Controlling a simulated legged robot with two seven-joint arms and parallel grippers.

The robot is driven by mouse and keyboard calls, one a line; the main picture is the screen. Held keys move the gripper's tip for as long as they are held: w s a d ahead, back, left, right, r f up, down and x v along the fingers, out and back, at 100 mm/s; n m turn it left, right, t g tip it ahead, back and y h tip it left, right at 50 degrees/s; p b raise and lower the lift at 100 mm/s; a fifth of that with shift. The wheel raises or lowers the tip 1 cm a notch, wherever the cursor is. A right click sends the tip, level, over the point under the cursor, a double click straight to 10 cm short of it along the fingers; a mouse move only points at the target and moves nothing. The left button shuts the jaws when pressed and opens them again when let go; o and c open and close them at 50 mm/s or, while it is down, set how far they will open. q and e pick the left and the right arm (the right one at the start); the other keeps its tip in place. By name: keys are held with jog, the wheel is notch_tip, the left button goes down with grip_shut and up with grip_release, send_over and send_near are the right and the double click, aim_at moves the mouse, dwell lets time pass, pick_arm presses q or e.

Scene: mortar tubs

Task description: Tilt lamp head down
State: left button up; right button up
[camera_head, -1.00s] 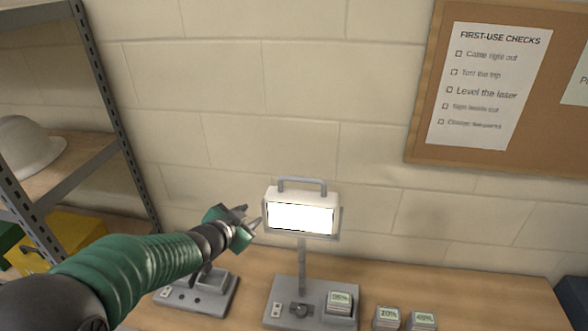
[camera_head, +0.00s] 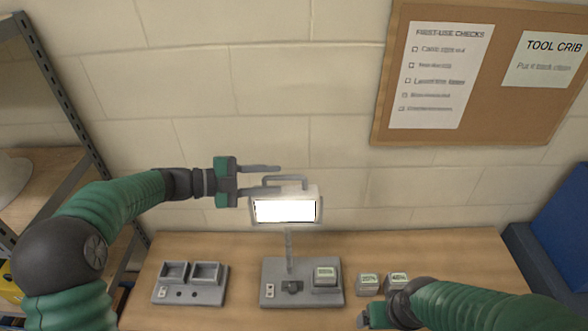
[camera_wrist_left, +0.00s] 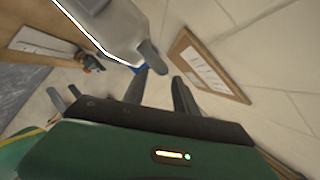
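The lamp head (camera_head: 285,210) is a pale box with a lit white front, facing forward on a thin post (camera_head: 289,250). A grey bar handle (camera_head: 290,179) is on its top. The post rises from a grey lamp base (camera_head: 274,272) on the bench. My left gripper (camera_head: 279,179) is at the handle, its fingers pointing right and apart. The left wrist view shows the open fingers (camera_wrist_left: 159,77) close to the lamp head (camera_wrist_left: 110,28); contact is unclear. My right gripper (camera_head: 366,318) is low by the bench front, its fingers mostly hidden.
A battery pack (camera_head: 326,279) sits in the lamp base. Two more packs, one here (camera_head: 368,284), stand to its right. A grey twin-bay charger (camera_head: 190,284) stands left on the wooden bench (camera_head: 440,255). A shelf rack is at left, a corkboard (camera_head: 400,60) on the wall.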

aim_at(280, 179)
pick_arm(q)
jog(key=shift+w+d+f+p, duration=0.3)
jog(key=shift+w+f+p, duration=0.3)
jog(key=shift+w+p, duration=0.3)
jog(key=shift+d+f, duration=0.1)
jog(key=d, duration=0.4)
jog(key=c, duration=0.4)
jog(key=shift+c, duration=1.1)
jog(key=shift+a, duration=0.2)
grip_shut()
jog(key=shift+a, duration=0.7)
pick_arm(e)
jog(key=a+r, duration=0.2)
jog(key=r, duration=0.1)
pick_arm(q)
jog(key=shift+f, duration=0.15)
pick_arm(e)
jog(key=shift+s+d+f, duration=0.1)
jog(key=shift+d, duration=0.05)
